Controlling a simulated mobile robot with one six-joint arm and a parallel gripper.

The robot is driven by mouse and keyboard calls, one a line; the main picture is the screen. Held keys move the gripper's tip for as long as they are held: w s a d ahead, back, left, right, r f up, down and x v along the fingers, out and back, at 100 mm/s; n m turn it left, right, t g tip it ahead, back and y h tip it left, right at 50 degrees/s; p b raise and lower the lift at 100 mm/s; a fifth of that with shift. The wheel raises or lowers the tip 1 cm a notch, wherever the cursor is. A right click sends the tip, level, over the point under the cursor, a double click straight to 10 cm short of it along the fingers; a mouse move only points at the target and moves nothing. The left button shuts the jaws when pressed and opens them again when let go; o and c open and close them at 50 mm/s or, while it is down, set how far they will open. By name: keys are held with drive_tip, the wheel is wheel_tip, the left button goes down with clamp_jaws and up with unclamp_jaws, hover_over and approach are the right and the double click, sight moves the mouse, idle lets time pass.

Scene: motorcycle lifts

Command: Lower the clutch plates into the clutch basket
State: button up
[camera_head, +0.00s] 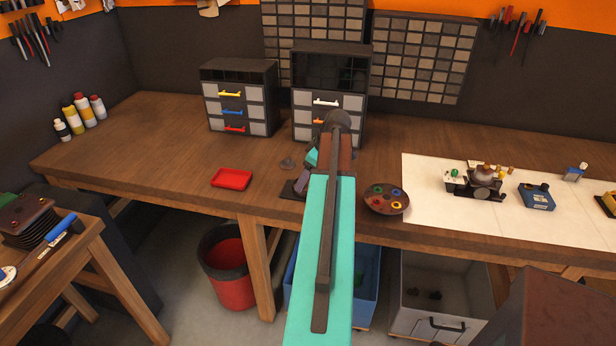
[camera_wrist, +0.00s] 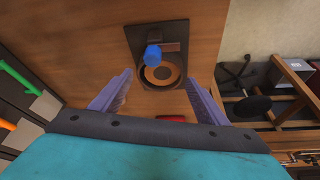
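In the wrist view, my gripper (camera_wrist: 159,80) is open, with its two purple fingers wide apart and nothing visibly held. Beyond and between the fingertips, a dark square base with a copper-coloured ring (camera_wrist: 163,76) lies on the wooden bench. A blue cylinder (camera_wrist: 153,57) sits at the ring's far edge and partly overlaps it. I cannot tell for certain whether these are the clutch plates or basket. In the head view, a dark flat piece (camera_head: 290,190) lies beside my teal arm, which hides most of my gripper.
A red tray (camera_head: 231,179) and a small grey cone (camera_head: 287,164) lie left of my arm. A brown round dish with coloured rings (camera_head: 387,200) is at the right. Drawer cabinets (camera_head: 240,97) stand behind.

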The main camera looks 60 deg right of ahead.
drive_tip(key=shift+s+r, duration=0.1)
drive_tip(key=shift+r, duration=0.05)
drive_tip(key=b+v, duration=0.4)
drive_tip(key=v, duration=0.9)
drive_tip(key=shift+r, duration=0.2)
drive_tip(key=shift+s, duration=0.15)
idle(1.1)
